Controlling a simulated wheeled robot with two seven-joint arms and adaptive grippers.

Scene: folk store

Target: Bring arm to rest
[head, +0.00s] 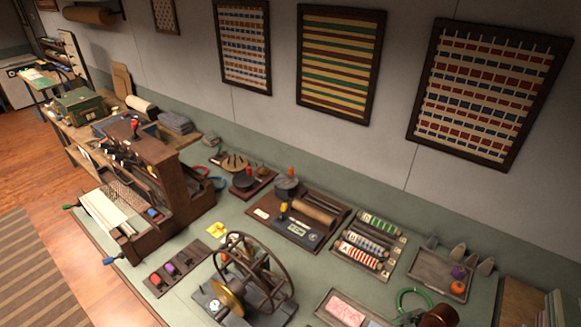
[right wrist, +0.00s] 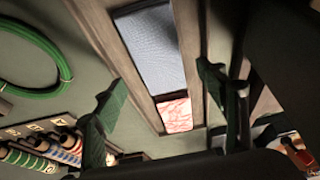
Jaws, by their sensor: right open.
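My right gripper (right wrist: 162,78) shows in the right wrist view, its two dark green fingers spread wide apart with nothing between them. It is over a wooden tray (right wrist: 132,62) that holds a blue-grey piece (right wrist: 150,45) and a pink patterned piece (right wrist: 177,114). The gap to the tray is hard to judge. In the head view I cannot make out either gripper. My left gripper is in neither view.
In the head view, a spoked wheel (head: 255,272) stands upright at the table's front middle, with a wooden loom (head: 150,190) left of it. A green ring (head: 412,300), labelled spool rack (head: 365,245) and tray with coloured balls (head: 440,275) are at right.

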